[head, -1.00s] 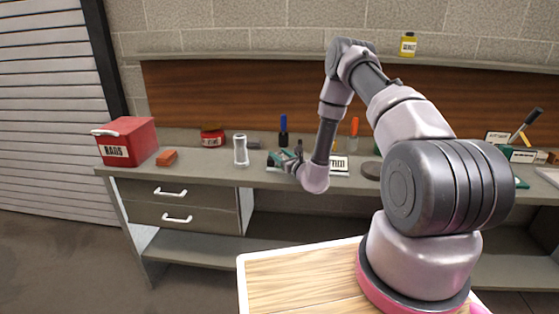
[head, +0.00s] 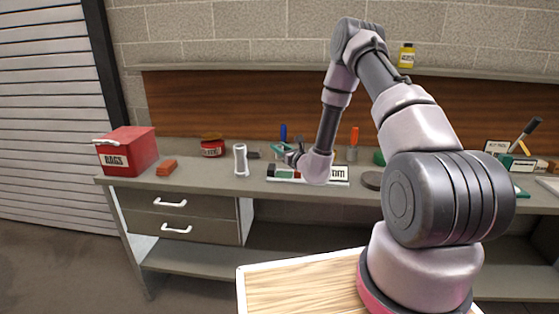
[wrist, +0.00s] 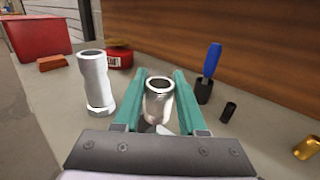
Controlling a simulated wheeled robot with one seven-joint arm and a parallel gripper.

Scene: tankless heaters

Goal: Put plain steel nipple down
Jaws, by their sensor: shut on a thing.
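The plain steel nipple (wrist: 158,104) is a short, shiny, open-ended tube. In the wrist view it stands roughly upright between the green fingers of my gripper (wrist: 157,112), which is shut on it. Its lower end is partly hidden, and I cannot tell whether it touches the bench. In the head view my gripper (head: 291,158) is over the bench, right of a tall pale metal fitting. The nipple cannot be made out there.
The tall fitting (wrist: 95,82) stands close left of my gripper. A blue-handled tool (wrist: 210,68), a dark cylinder (wrist: 229,112) and a brass piece (wrist: 307,149) are to the right. A red RAGS box (head: 128,151) and an orange block (head: 167,168) are farther left.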

